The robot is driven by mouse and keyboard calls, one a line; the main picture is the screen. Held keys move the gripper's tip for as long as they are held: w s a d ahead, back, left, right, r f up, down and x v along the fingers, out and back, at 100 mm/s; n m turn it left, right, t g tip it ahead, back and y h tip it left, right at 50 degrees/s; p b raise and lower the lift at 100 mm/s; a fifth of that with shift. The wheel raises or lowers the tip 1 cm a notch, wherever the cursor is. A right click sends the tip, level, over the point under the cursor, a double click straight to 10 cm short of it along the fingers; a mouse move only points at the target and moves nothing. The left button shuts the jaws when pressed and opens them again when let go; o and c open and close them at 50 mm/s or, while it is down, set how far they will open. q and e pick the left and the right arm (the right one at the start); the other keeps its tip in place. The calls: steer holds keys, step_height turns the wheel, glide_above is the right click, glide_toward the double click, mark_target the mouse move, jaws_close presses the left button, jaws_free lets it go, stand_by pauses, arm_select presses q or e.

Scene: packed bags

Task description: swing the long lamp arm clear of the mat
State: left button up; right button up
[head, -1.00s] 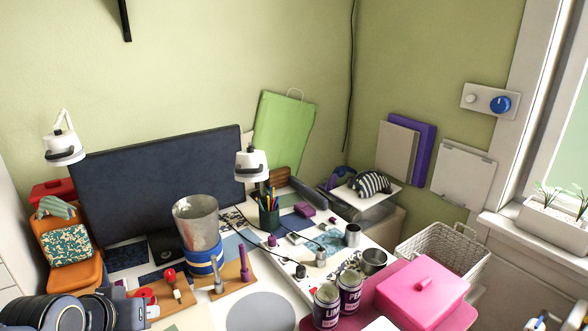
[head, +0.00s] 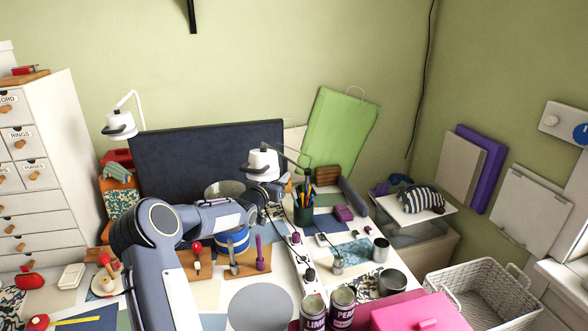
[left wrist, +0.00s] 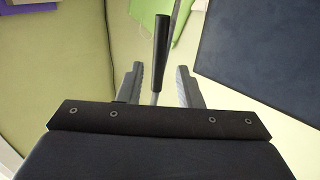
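The lamp with the long arm has a white shade (head: 262,166) in front of the dark blue board in the head view. Its thin dark arm (head: 291,157) runs right and down behind the pen pot. A round grey mat (head: 261,306) lies flat on the table at the front. My left gripper (head: 268,190) is just below the shade, partly hidden. In the left wrist view, its fingers (left wrist: 163,80) stand apart on either side of a black-ended metal rod (left wrist: 161,42), with gaps showing on both sides. I cannot tell which lamp part that rod is. My right gripper is out of view.
A pen pot (head: 303,207) stands right of my left gripper. Below my forearm are a blue-banded bucket (head: 233,241) and upright tools on wooden boards. Paint tins (head: 342,306) and a pink box (head: 418,312) stand at front right. A second white lamp (head: 120,124) is at left.

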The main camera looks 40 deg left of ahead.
mark_target(285, 170)
arm_select(q)
steer(key=w, duration=0.2)
steer(key=w+p, duration=0.1)
steer(key=w, duration=0.1)
steer(key=shift+a, duration=0.25)
steer(key=shift+w+a, duration=0.15)
steer(key=shift+w, duration=0.2)
jaws_close()
